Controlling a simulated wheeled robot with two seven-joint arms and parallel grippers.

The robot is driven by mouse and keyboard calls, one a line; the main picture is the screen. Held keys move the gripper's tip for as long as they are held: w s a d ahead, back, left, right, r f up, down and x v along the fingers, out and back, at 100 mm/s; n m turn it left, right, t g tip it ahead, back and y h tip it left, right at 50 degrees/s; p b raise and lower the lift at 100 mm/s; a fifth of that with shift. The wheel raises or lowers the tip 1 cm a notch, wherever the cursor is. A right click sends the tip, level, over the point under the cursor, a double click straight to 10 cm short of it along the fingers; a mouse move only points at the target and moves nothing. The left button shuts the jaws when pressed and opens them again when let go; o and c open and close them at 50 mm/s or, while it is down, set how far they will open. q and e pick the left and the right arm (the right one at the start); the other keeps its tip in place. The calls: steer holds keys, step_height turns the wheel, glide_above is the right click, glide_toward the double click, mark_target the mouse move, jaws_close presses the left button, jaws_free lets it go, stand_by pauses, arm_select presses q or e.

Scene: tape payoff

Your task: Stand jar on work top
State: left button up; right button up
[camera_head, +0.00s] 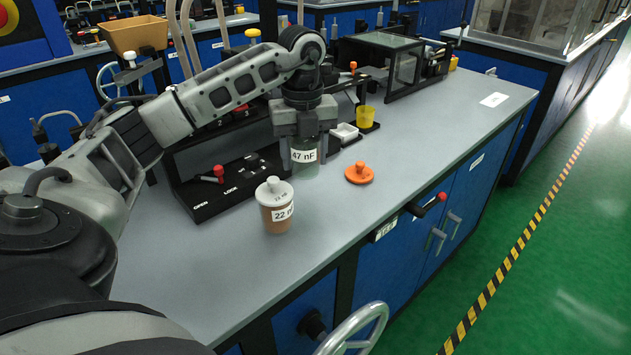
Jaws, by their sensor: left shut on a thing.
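My left gripper (304,136) points straight down over the grey work top (405,150) and is shut on a clear greenish jar labelled "47 nF" (304,168). The jar is upright, its upper part hidden between the fingers. Its base is at or very close to the work top; I cannot tell whether it touches. An orange lid with a knob (358,174) lies on the work top just right of the jar. A second jar, brown with a white lid and labelled "22 nF" (277,208), stands in front and to the left. My right gripper does not show.
A black panel with a red-knobbed lever marked OPEN and LOCK (217,181) stands left of the jars. A yellow cup (365,116) and a white tray (345,132) sit behind. A red-tipped handle (425,204) sticks out at the front edge. The work top to the right is clear.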

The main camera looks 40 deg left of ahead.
mark_target(317, 172)
arm_select(q)
steer(key=shift+w+d+f, duration=0.1)
steer(key=shift+d+f, duration=0.35)
steer(key=shift+f, duration=0.05)
steer(key=shift+w+d+f, duration=0.2)
steer(key=shift+d+f, duration=0.7)
steer(key=shift+f, duration=0.15)
steer(key=shift+a+f, duration=0.15)
steer(key=shift+f, duration=1.2)
steer(key=shift+f, duration=0.2)
steer(key=o, duration=1.3)
step_height(317, 172, up, 12)
steer(key=shift+r+p, duration=0.2)
steer(key=shift+p, duration=0.2)
